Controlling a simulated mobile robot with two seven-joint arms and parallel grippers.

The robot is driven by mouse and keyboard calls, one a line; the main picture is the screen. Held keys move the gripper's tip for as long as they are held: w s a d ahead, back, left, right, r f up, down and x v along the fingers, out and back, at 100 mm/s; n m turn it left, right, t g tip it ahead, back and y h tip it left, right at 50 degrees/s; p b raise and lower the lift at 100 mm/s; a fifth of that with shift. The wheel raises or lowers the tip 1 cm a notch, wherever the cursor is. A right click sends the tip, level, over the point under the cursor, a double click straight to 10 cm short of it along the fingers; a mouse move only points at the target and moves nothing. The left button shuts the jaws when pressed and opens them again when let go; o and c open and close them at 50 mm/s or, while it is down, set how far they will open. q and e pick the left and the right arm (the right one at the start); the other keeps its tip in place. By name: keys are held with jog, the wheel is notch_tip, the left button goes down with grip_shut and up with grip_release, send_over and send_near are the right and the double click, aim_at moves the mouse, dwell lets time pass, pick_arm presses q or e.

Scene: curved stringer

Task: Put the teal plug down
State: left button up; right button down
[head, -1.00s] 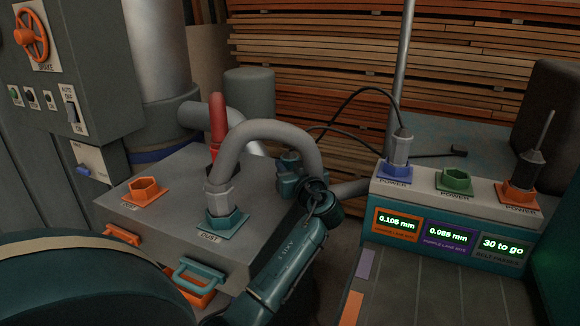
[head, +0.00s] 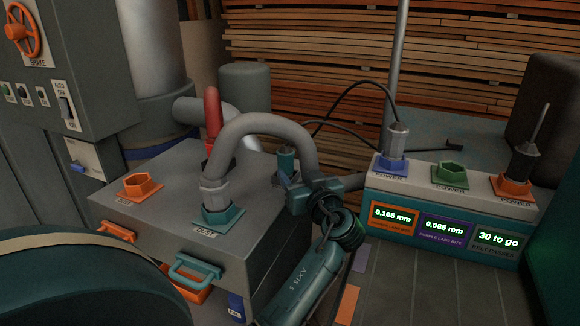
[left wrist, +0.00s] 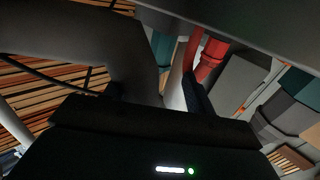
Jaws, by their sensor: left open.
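My right gripper is in neither view.
A grey hose (head: 265,127) arches from the teal DUST socket (head: 217,215). A red plug (head: 212,115) stands behind it and shows in the left wrist view (left wrist: 210,58). An empty orange socket (head: 138,187) is at left. The power panel (head: 455,190) stands right.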

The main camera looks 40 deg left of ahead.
pick_arm(q)
jog(key=v, duration=0.3)
jog(key=shift+s+d, duration=0.2)
jog(key=shift+d, duration=0.15)
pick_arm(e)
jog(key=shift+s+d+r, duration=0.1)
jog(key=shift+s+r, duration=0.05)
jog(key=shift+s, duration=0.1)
